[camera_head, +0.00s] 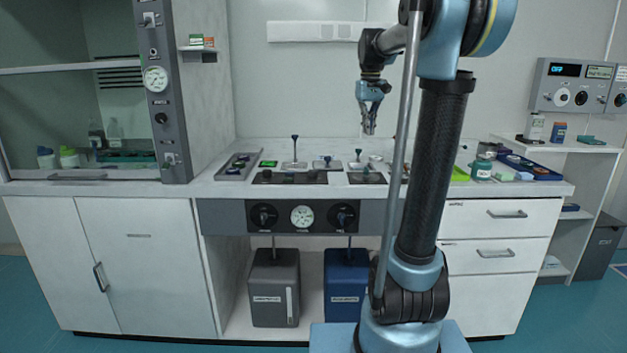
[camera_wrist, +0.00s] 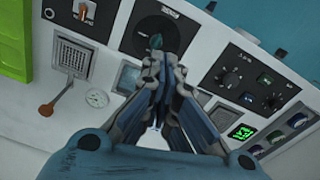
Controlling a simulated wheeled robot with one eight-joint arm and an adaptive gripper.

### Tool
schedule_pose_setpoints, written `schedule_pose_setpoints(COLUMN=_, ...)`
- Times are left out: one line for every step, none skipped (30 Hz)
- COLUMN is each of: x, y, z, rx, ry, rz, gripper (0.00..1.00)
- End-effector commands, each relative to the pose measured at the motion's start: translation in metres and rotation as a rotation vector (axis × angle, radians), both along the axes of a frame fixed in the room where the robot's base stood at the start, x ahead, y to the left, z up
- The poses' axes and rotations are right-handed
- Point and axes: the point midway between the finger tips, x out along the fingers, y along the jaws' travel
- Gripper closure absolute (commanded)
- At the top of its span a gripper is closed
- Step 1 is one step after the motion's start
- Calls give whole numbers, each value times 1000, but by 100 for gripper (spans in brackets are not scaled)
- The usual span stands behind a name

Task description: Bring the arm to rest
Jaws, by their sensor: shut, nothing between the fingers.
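My gripper (camera_head: 370,127) hangs above the white bench, pointing down, with its fingers shut and nothing between them. In the wrist view my gripper (camera_wrist: 158,60) shows its fingertips together over the bench top. A small dark teal piece shows right at the tips; I cannot tell whether it is part of something below. My arm rises on the right in the head view, bends at the top and reaches left to the gripper. The gripper is clear of the bench and touches nothing that I can see.
The white bench (camera_head: 330,185) carries small instruments and a tray (camera_head: 238,166) at left. A blue tray (camera_head: 530,166) and a lime green item (camera_head: 460,174) lie at right. A fume hood stands at left, a control box (camera_head: 577,86) on the right wall. Air around the gripper is free.

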Motion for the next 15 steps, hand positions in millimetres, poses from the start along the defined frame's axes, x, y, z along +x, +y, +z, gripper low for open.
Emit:
schedule_pose_setpoints(x=-17, y=-1, z=-7, rx=2, ry=-6, rz=-8, gripper=100)
schedule_pose_setpoints(x=-26, y=-1, z=-11, rx=2, ry=-10, rz=-13, gripper=100)
schedule_pose_setpoints(x=-38, y=-1, z=-16, rx=3, ry=-16, rz=-19, gripper=100)
schedule_pose_setpoints(x=-47, y=-1, z=-21, rx=3, ry=-20, rz=-24, gripper=100)
schedule_pose_setpoints(x=-56, y=-2, z=-25, rx=4, ry=-24, rz=-28, gripper=100)
schedule_pose_setpoints(x=-67, y=-2, z=-31, rx=5, ry=-28, rz=-33, gripper=100)
schedule_pose_setpoints(x=-76, y=-2, z=-36, rx=5, ry=-33, rz=-38, gripper=100)
schedule_pose_setpoints(x=-85, y=-2, z=-41, rx=6, ry=-37, rz=-43, gripper=100)
schedule_pose_setpoints(x=-96, y=-2, z=-48, rx=8, ry=-42, rz=-50, gripper=100)
schedule_pose_setpoints(x=-105, y=-3, z=-54, rx=9, ry=-46, rz=-55, gripper=100)
schedule_pose_setpoints(x=-113, y=-3, z=-59, rx=9, ry=-50, rz=-59, gripper=100)
schedule_pose_setpoints(x=-125, y=-3, z=-67, rx=10, ry=-56, rz=-65, gripper=100)
schedule_pose_setpoints(x=-133, y=-3, z=-73, rx=11, ry=-59, rz=-70, gripper=100)
schedule_pose_setpoints(x=-142, y=-3, z=-80, rx=12, ry=-63, rz=-74, gripper=100)
schedule_pose_setpoints(x=-153, y=-4, z=-88, rx=13, ry=-68, rz=-81, gripper=100)
